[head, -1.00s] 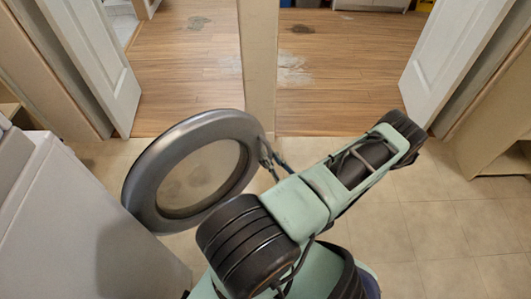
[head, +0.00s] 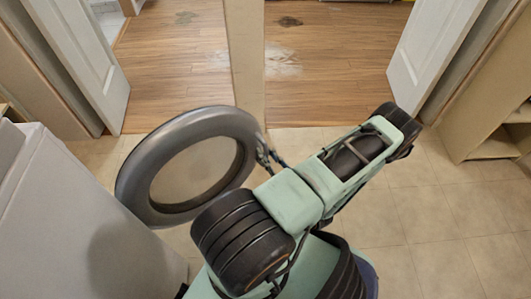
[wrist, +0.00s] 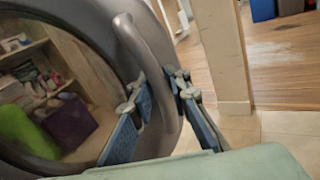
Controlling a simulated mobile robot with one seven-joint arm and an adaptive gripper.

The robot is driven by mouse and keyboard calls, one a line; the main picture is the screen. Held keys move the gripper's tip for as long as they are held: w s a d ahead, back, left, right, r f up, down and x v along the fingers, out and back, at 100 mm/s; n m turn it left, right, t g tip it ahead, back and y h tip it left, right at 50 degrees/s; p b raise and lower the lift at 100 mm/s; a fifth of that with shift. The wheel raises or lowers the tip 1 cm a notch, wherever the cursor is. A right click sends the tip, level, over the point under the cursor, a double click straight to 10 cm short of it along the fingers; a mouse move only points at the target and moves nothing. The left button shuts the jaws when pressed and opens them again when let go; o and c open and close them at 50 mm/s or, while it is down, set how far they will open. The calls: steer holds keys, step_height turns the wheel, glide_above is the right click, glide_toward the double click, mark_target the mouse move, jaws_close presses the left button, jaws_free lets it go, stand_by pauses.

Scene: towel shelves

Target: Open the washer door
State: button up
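The round grey washer door (head: 137,180) with its glass window stands swung out from the white washer (head: 75,215) at the left of the head view. My gripper (head: 266,155) is at the door's right edge. In the wrist view the door (wrist: 85,25) fills the left side, and its curved handle (wrist: 146,55) runs down between the two blue-padded fingers of my gripper (wrist: 162,90). The fingers are apart, with a gap seen beside the handle, so I see no firm grip. The washer's opening is hidden.
A beige post (head: 246,65) stands behind the door, between two doorways. White room doors stand open at the left (head: 85,60) and right (head: 435,50). A shelf unit (head: 495,125) is at the right. The tiled floor (head: 430,215) at the right is clear.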

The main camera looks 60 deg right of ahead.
steer(key=o, duration=0.4)
steer(key=shift+c, duration=0.2)
step_height(320, 180, up, 10)
stand_by(0.4)
steer(key=shift+r, duration=0.1)
stand_by(0.4)
